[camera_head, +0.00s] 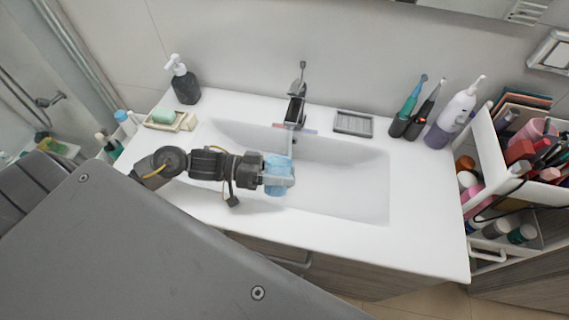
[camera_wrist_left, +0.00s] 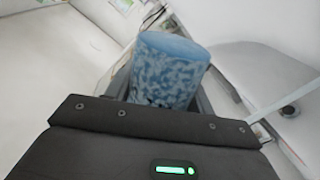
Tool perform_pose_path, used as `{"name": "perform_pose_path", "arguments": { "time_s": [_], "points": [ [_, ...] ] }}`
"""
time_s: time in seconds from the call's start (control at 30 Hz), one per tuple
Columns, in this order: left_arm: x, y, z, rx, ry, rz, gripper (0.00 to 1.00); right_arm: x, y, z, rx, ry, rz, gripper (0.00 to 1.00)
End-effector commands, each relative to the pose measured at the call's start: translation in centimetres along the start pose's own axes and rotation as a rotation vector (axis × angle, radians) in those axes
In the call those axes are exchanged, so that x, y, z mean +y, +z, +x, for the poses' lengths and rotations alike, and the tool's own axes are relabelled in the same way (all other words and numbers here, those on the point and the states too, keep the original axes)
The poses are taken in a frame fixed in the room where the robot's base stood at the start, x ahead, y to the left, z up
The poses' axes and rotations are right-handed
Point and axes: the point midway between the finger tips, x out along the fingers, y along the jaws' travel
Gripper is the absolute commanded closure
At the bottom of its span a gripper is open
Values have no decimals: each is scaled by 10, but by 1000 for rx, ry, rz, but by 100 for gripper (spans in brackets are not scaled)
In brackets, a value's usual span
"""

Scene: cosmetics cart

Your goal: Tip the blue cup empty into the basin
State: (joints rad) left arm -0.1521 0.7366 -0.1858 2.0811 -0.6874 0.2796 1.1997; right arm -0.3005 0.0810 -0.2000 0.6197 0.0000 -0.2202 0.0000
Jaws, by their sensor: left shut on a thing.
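The blue cup (camera_head: 279,168) is held over the left half of the white basin (camera_head: 345,178), below the faucet. My left gripper (camera_head: 280,180) is shut on the cup, with its arm reaching in from the left. In the left wrist view, the patterned blue cup (camera_wrist_left: 168,72) sits between the fingers and one smooth, paler end shows. I cannot tell whether the cup is tilted or what is inside it. My right gripper is in neither view.
The faucet (camera_head: 296,103) stands behind the basin, close to the cup. A soap dispenser (camera_head: 183,82) and soap dish (camera_head: 165,120) are at the left. Electric toothbrushes (camera_head: 410,106), a white-purple bottle (camera_head: 453,115) and a filled cosmetics cart (camera_head: 490,160) are at the right. The basin's right half is clear.

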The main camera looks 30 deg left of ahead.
Motion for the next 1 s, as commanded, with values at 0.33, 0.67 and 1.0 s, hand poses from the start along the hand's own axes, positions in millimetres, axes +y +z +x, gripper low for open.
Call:
{"name": "perform_pose_path", "arguments": {
  "time_s": [0.33, 0.67, 1.0],
  "points": [
    [-5, 0, 1, -5, 1, -50, 69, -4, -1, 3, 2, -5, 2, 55],
    [-10, 2, 2, -17, 1, -138, 69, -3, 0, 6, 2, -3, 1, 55],
    [-20, 14, 3, -33, 2, -257, 69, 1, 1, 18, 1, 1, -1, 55]
  ]
}}
